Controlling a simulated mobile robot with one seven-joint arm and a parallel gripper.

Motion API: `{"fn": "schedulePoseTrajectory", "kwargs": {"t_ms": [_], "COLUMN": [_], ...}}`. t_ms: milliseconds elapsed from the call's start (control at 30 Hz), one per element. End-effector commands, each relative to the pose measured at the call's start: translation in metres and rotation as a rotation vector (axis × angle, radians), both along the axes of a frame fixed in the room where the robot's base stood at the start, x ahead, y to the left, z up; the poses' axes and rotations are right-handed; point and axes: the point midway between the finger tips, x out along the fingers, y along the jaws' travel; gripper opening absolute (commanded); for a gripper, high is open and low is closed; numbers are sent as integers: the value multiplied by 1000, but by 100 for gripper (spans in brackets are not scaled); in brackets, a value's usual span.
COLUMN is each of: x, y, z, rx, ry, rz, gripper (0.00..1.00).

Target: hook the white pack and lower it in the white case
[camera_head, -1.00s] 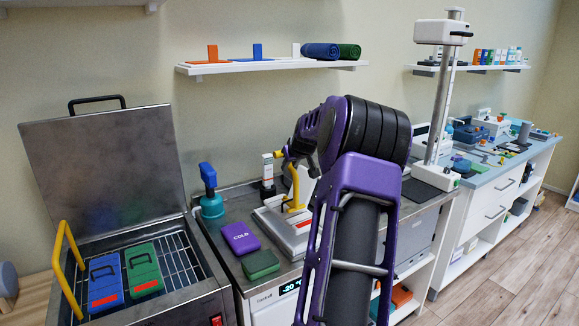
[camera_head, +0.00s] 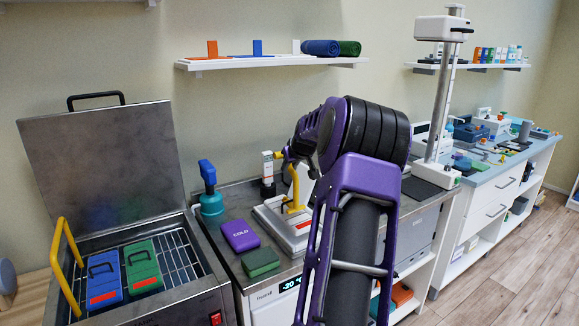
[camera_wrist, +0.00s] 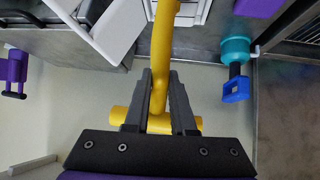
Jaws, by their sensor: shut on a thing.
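My gripper (camera_wrist: 159,100) is shut on the yellow hook tool (camera_wrist: 163,60), whose crossbar shows behind the fingers in the wrist view. In the head view the hook (camera_head: 295,195) reaches down over the open white case (camera_head: 267,214) on the steel counter. A white surface with a red label (camera_head: 304,225), apparently the white pack, shows at the case, just below the hook's lower end. I cannot tell whether the hook is through its handle or whether it rests on the case floor. My arm hides the case's right side.
A purple cold pack (camera_head: 240,236) and a dark green block (camera_head: 260,262) lie left of the case. The open steel tank (camera_head: 205,255) at left holds blue (camera_head: 104,277) and green (camera_head: 142,266) packs.

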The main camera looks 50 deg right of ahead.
Motion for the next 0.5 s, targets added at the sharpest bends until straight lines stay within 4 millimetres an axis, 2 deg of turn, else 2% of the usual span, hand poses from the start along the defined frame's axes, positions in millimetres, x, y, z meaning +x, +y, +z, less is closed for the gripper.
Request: {"fn": "schedulePoseTrajectory", "kwargs": {"t_ms": [500], "x": [1], "y": [0], "z": [-11], "rx": [-4], "ry": [-4], "rz": [0], "gripper": [0]}}
